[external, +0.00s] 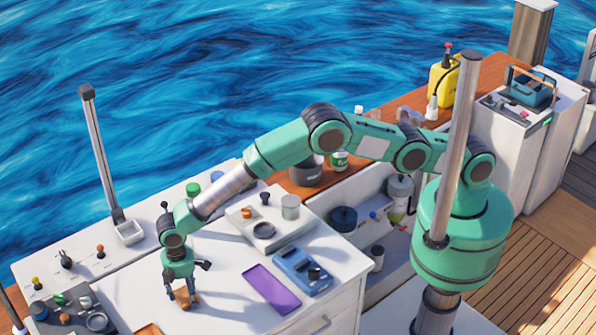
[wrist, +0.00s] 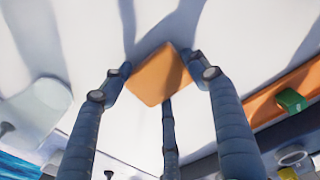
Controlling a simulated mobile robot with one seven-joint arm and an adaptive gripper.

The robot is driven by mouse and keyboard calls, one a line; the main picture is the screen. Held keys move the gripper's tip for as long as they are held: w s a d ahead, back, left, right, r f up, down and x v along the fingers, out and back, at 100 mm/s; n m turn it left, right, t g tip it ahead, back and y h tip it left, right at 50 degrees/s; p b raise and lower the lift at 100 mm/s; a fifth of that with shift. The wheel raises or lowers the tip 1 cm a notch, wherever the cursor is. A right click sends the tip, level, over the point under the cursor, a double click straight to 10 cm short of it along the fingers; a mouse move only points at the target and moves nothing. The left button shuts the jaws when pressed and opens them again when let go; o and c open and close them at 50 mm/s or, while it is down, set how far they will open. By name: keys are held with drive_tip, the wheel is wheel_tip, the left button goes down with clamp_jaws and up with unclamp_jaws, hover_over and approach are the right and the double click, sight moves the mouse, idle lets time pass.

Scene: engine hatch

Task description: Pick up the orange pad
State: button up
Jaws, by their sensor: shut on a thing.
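The orange pad (wrist: 158,77) is a small flat square between the fingers of my gripper (wrist: 160,80) in the wrist view. My gripper is shut on it, with dark fingers at its left and right sides and a third finger below it. In the external view my gripper (external: 184,298) points down at the white worktop at the lower left. The pad (external: 187,299) shows there as a small brown-orange patch between the fingertips. I cannot tell whether it touches the worktop.
A purple flat panel (external: 272,290) and a blue device (external: 302,271) lie to the right. A white tray with small parts (external: 283,240) sits behind them. A grey box of fittings (external: 75,314) stands at the left.

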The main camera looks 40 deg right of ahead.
sight(187, 295)
drive_tip(key=shift+r, duration=0.1)
idle(0.3)
drive_tip(key=shift+r, duration=1.45)
drive_tip(key=shift+d+r, duration=0.1)
drive_tip(key=shift+r, duration=0.15)
drive_tip(key=s+d, duration=0.2)
drive_tip(key=d, duration=0.2)
drive_tip(key=s+d+r, duration=0.1)
drive_tip(key=s+d, duration=0.1)
drive_tip(key=d, duration=0.3)
drive_tip(key=s+d, duration=0.2)
drive_tip(key=d, duration=0.3)
drive_tip(key=shift+s+d+r, duration=0.15)
drive_tip(key=shift+s+d, duration=0.05)
drive_tip(key=shift+s, duration=0.05)
